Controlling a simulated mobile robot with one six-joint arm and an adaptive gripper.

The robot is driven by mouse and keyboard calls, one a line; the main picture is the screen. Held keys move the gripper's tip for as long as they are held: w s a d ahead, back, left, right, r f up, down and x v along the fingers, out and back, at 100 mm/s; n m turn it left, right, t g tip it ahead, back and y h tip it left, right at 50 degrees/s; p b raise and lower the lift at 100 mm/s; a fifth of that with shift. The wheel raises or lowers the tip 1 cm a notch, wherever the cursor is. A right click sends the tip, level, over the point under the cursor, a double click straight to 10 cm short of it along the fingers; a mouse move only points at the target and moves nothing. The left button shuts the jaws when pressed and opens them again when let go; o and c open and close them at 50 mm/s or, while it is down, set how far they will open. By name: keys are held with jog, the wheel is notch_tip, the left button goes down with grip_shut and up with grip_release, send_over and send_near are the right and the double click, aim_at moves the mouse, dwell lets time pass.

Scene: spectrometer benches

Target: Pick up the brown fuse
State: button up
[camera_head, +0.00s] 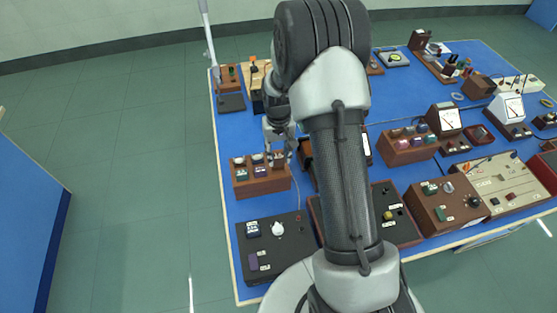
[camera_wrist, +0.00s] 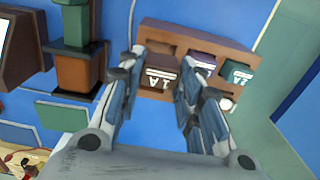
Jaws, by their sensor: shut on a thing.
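The brown fuse (camera_wrist: 161,75), with a white label, is between the two fingers of my gripper (camera_wrist: 153,92) in the wrist view. My gripper is shut on it. In the head view my gripper (camera_head: 277,146) is over the right end of a brown wooden fuse rack (camera_head: 264,187), and the brown fuse (camera_head: 277,159) shows small below the fingers. The rack also shows in the wrist view (camera_wrist: 215,43). I cannot tell whether the fuse still sits in its slot or is slightly raised. A purple fuse (camera_wrist: 203,64) and a teal fuse (camera_wrist: 236,73) sit beside it in the rack.
A dark box with a white knob (camera_head: 277,229) stands in front of the rack on the blue bench top (camera_head: 228,208). Several instruments crowd the bench to the right, including a white-faced meter (camera_head: 450,119). My arm hides the middle of the bench. Open floor lies left.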

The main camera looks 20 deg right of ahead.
aim_at(278, 156)
notch_tip(278, 156, up, 18)
jog(key=p, duration=0.4)
jog(key=shift+f+p, duration=0.2)
jog(key=shift+p, duration=0.2)
